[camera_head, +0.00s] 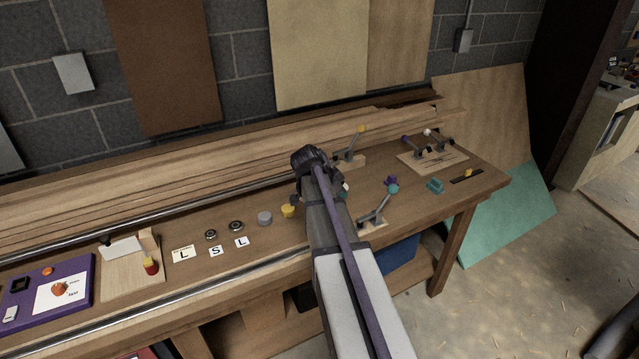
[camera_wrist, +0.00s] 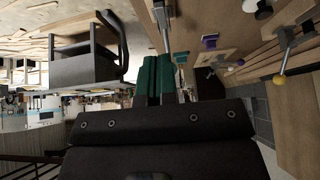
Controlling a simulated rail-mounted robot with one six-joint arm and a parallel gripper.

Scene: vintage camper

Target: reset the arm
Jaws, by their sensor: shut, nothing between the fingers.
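My gripper shows in the wrist view (camera_wrist: 157,74) as two teal fingers side by side, shut with nothing between them. In the head view my arm reaches from the bottom over the workbench (camera_head: 480,183), and its dark wrist mostly hides the gripper. A lever with a yellow knob (camera_head: 361,129) stands just behind and right of the wrist. A lever with a teal knob (camera_head: 392,189) stands to the right of my arm. The wrist view is turned sideways and also shows the yellow knob (camera_wrist: 279,80) at the right, apart from the fingers.
A purple knob (camera_head: 390,180), a board with levers (camera_head: 447,160) and a teal piece (camera_head: 434,186) are at the right. Letter tiles (camera_head: 215,252), a yellow cylinder (camera_head: 288,211), a grey cylinder (camera_head: 264,218) and a purple tray (camera_head: 84,290) are at the left. Planks (camera_head: 150,180) line the back.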

